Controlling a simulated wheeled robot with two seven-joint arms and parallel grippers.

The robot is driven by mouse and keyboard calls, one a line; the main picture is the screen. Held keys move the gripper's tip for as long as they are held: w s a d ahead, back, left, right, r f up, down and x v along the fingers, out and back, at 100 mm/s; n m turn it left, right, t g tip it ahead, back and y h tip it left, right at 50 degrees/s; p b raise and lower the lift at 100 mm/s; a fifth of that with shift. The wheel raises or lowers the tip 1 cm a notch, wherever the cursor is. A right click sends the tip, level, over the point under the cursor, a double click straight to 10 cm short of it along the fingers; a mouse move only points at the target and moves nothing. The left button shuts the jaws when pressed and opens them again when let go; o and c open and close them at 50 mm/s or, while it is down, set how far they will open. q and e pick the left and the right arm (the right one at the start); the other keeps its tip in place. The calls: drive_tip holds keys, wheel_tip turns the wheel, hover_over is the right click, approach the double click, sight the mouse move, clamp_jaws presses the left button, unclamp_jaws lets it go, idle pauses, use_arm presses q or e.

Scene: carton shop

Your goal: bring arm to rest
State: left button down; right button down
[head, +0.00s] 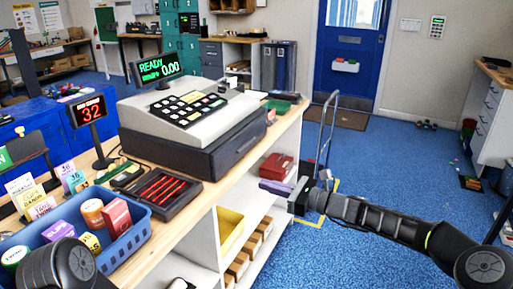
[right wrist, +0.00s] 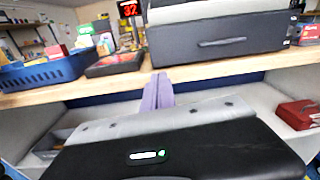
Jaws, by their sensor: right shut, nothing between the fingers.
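My right arm comes in from the right in the head view, and its gripper (head: 277,187) is beside the front edge of the wooden counter (head: 218,187). Its purple fingers are together and empty. In the right wrist view the shut fingers (right wrist: 157,92) point at the counter edge, with the shelf opening below. The left gripper does not show in either view; a dark rounded part of mine is at the lower left of the head view.
A cash register (head: 190,118) stands on the counter, with a blue basket (head: 128,240) and a tray of red pens (head: 160,190) nearer. A red box (head: 277,166) sits on the shelf below. A hand truck (head: 325,140) stands behind my right gripper. The blue floor at right is largely clear.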

drive_tip(key=s+a+f+n+g+h, duration=0.15)
drive_tip(key=s+f+n+h, duration=0.4)
drive_tip(key=f, duration=0.95)
drive_tip(key=s+f+n+g+h, duration=0.3)
drive_tip(key=s+f+n, duration=0.3)
drive_tip(key=s+f, duration=0.65)
drive_tip(key=s+d+f+n+g+h+p, duration=0.1)
drive_tip(key=s+f+n, duration=0.4)
drive_tip(key=s, duration=0.7)
drive_tip(key=s+f+n+g+h+p, duration=0.1)
drive_tip(key=s+f+n+g, duration=0.2)
drive_tip(key=s, duration=1)
wheel_tip(320, 180, down, 3)
drive_tip(key=shift+d+n, duration=0.35)
drive_tip(key=shift+n, duration=0.7)
drive_tip(key=shift+w+h, duration=0.1)
drive_tip(key=shift+h, duration=0.15)
